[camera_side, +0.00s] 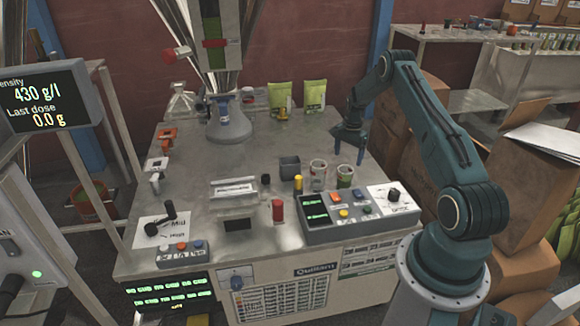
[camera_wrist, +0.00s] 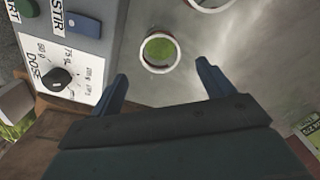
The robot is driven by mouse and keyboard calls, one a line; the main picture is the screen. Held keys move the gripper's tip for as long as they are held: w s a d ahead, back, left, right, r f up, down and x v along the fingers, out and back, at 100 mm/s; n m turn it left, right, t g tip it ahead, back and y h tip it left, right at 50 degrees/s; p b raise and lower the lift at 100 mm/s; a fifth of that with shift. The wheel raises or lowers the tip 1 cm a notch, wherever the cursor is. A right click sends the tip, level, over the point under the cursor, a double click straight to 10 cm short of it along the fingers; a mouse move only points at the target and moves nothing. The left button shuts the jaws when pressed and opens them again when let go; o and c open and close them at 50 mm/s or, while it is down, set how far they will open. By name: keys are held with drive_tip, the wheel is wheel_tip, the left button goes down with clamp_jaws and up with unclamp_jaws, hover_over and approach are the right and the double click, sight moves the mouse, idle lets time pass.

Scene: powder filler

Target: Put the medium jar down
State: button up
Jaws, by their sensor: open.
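I cannot tell from size which is the medium jar. My gripper (camera_side: 348,154) is open and empty, just behind and above the right jar. In the wrist view, a jar (camera_wrist: 159,51) with green powder inside stands just beyond and between my spread fingertips (camera_wrist: 162,70), apart from both. Part of another jar's rim (camera_wrist: 211,4) shows at the top edge.
A dark grey cup (camera_side: 290,166) and a yellow-topped cylinder (camera_side: 298,184) stand left of the jars. A control panel (camera_side: 320,232) with buttons and a dose dial lies in front. A filler funnel (camera_side: 229,125) and green pouches (camera_side: 315,95) are behind. The worktop right of the filler is partly clear.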

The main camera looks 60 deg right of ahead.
sight(346, 169)
drive_tip(key=shift+f, duration=2.3)
drive_tip(key=shift+a+f, duration=0.1)
drive_tip(key=shift+f, duration=2.5)
drive_tip(key=c, duration=1.2)
drive_tip(key=shift+r, duration=0.15)
wheel_tip(346, 169, up, 20)
drive_tip(key=shift+w, duration=0.1)
